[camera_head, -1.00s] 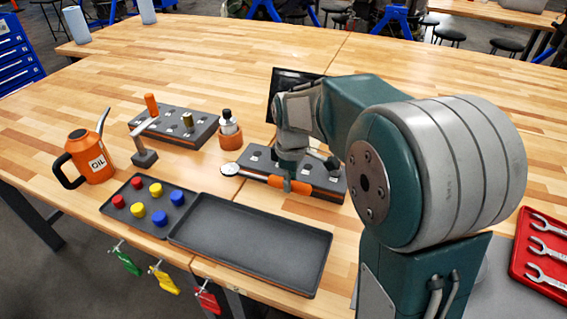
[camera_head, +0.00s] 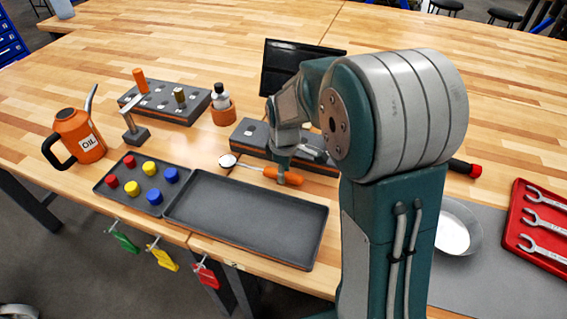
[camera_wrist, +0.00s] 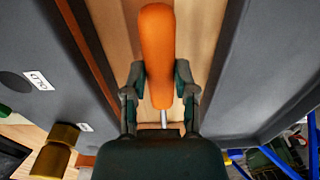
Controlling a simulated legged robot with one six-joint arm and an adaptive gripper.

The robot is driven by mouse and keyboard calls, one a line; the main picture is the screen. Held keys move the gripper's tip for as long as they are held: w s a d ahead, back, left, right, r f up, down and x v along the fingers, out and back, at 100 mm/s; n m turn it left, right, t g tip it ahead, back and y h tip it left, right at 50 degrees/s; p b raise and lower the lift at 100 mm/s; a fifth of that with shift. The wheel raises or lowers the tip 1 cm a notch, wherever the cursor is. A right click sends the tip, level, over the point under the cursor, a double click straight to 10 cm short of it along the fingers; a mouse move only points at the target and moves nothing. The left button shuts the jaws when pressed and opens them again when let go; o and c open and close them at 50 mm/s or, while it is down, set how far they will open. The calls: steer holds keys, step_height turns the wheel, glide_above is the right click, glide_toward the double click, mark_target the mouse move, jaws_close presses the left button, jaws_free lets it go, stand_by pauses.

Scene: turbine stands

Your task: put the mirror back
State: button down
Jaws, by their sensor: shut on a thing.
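The inspection mirror has a round head (camera_head: 228,160), a thin metal rod and an orange handle (camera_head: 289,178). My gripper (camera_head: 281,174) is shut on the orange handle, which also shows between the fingers in the wrist view (camera_wrist: 156,50). The mirror lies roughly level, its head to the left, over the strip between the right-hand grey stand (camera_head: 246,133) and the large empty tray (camera_head: 240,225). I cannot tell how high it is held. My arm hides much of that stand's top and right end. The mirror head is out of the wrist view.
The left stand (camera_head: 160,105) holds an orange-handled tool and a brass cylinder. A tray of coloured knobs (camera_head: 150,204) is left of the empty tray. An oil can (camera_head: 78,138) stands at far left.

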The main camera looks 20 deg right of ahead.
steer(key=shift+f, duration=0.45)
steer(key=shift+c, duration=1.7)
jaws_free()
steer(key=shift+f, duration=0.1)
steer(key=shift+o, duration=0.9)
steer(key=shift+r, duration=3.55)
